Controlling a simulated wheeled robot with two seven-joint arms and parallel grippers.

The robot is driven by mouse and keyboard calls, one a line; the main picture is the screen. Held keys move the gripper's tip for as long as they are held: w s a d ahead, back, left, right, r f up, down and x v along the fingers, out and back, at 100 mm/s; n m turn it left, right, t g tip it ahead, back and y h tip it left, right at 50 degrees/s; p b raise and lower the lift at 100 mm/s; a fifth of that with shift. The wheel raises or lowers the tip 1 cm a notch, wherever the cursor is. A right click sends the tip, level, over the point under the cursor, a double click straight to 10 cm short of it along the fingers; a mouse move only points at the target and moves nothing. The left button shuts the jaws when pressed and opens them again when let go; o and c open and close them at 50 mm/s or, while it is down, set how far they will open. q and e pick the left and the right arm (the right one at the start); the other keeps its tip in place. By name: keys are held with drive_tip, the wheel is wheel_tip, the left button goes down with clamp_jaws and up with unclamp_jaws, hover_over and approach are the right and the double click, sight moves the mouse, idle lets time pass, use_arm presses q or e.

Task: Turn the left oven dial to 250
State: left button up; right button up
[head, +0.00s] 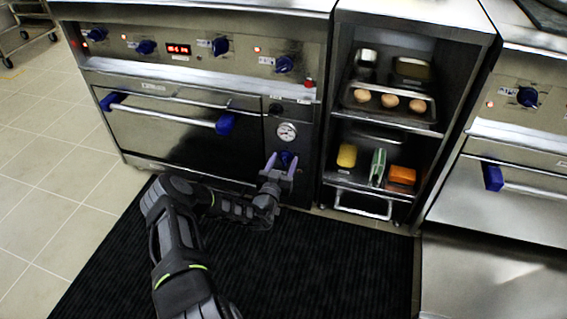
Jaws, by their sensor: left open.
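The left oven (180,130) has a narrow dark panel right of its door. On it a round white gauge (287,131) sits above a blue dial (287,157). My left gripper (281,164) is at this dial, open, its two pale purple fingers pointing toward the panel. The fingers appear on either side of the dial and partly cover it. I cannot tell whether they touch it. The dial's markings and setting are too small to read. My right gripper is not in view.
Several blue knobs (221,46) line the upper front panel, with a red display (179,49). A blue-ended door handle (225,124) lies left of the dial. An open shelf cabinet (420,150) with trays and food stands right. A black mat (330,260) covers the floor.

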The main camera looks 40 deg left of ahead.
use_arm(q)
drive_tip(key=shift+c, duration=0.5)
clamp_jaws()
